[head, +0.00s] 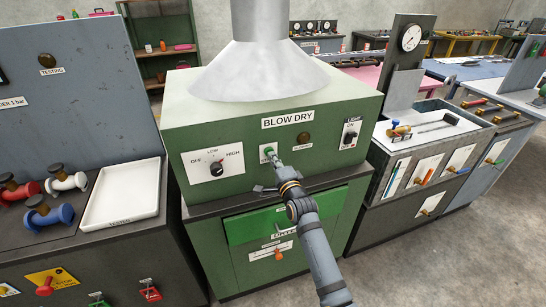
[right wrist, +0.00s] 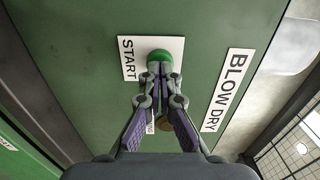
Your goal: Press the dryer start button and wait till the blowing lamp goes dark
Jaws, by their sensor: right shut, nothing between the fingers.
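The green dryer with the BLOW DRY label (head: 288,121) stands in the middle of the head view. Its green start button (right wrist: 160,56) sits on a white START plate (right wrist: 129,58). My right gripper (right wrist: 160,72) is shut and empty, its fingertips at the button and overlapping its lower edge in the right wrist view. I cannot tell whether the button is pushed in. The round blowing lamp (head: 303,138), right of the button, looks dull brown and unlit. In the right wrist view the fingers partly hide it. My left gripper is not in view.
A heat knob (head: 216,168) marked OFF, LOW, HIGH is left of the button, and a LIGHT switch (head: 350,134) is at the right. A metal hood (head: 262,70) rises above.

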